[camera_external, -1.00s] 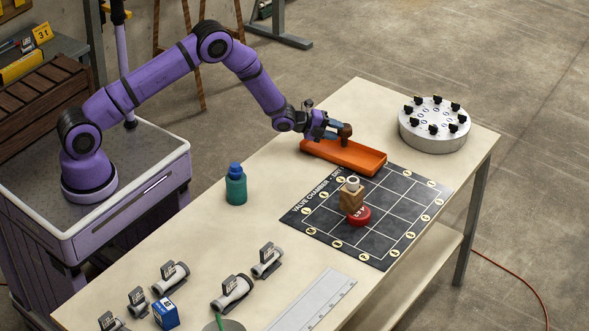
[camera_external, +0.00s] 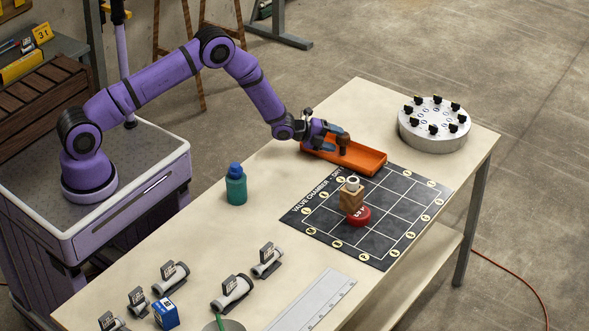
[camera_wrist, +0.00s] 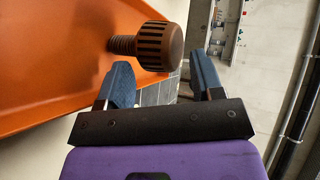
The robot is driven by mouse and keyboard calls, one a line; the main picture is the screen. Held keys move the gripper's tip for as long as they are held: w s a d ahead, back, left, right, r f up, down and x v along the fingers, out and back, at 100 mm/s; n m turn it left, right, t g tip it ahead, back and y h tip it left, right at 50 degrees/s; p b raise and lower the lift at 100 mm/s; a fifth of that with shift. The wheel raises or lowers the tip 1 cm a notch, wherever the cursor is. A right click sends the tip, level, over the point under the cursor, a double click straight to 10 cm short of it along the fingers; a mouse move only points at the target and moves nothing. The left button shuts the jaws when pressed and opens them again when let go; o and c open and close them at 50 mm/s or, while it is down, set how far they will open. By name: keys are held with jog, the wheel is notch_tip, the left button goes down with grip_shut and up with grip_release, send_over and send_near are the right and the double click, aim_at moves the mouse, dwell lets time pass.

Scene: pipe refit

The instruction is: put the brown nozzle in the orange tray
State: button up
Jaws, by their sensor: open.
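The brown nozzle (camera_external: 343,145), a ribbed cap with a threaded stem, is at the orange tray (camera_external: 371,162), over its inside as seen from outside. In the wrist view the nozzle (camera_wrist: 161,44) lies just beyond my fingertips, in front of the orange tray (camera_wrist: 50,60), with its stem pointing left. My gripper (camera_external: 335,133) is at the tray's far left part; in the wrist view its blue fingers (camera_wrist: 165,76) are spread apart with nothing clamped between them. Whether the nozzle fully rests on the tray floor I cannot tell.
A dark grid mat (camera_external: 390,215) holds a wooden block (camera_external: 351,196) and a red round part (camera_external: 359,216), near the tray. A grey round fixture (camera_external: 433,128) stands to the right. A green bottle (camera_external: 236,185) and several grey pipe fittings (camera_external: 232,292) stand left and front.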

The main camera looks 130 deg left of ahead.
jog(key=v, duration=1.2)
jog(key=shift+r, duration=0.15)
jog(key=w+d+r+n+h, duration=0.1)
jog(key=w+d+r, duration=0.5)
jog(key=r, duration=0.3)
jog(key=w+d+r+n+h, duration=0.1)
jog(key=w+d+r+n, duration=0.1)
jog(key=w+d+r, duration=0.55)
jog(key=d+r+n+g+h, duration=0.2)
jog(key=d+r, duration=1.2)
jog(key=d, duration=0.2)
jog(key=s+d+r+n+h, duration=0.1)
jog(key=s+d+r, duration=0.2)
jog(key=d, duration=0.4)
jog(key=s+d+r+n+h, duration=0.1)
jog(key=s+d+r, duration=0.15)
jog(key=d, duration=0.45)
jog(key=s+d+r+h, duration=0.1)
jog(key=s+d+r, duration=0.2)
jog(key=d, duration=0.4)
jog(key=s+d+n+g+h, duration=0.1)
jog(key=s+d, duration=0.5)
jog(key=s, duration=0.3)
jog(key=s+d+n+g+h, duration=0.1)
jog(key=s+d, duration=0.6)
jog(key=s, duration=0.1)
jog(key=shift+s+g+h, duration=0.3)
jog(key=shift+s+g, duration=0.1)
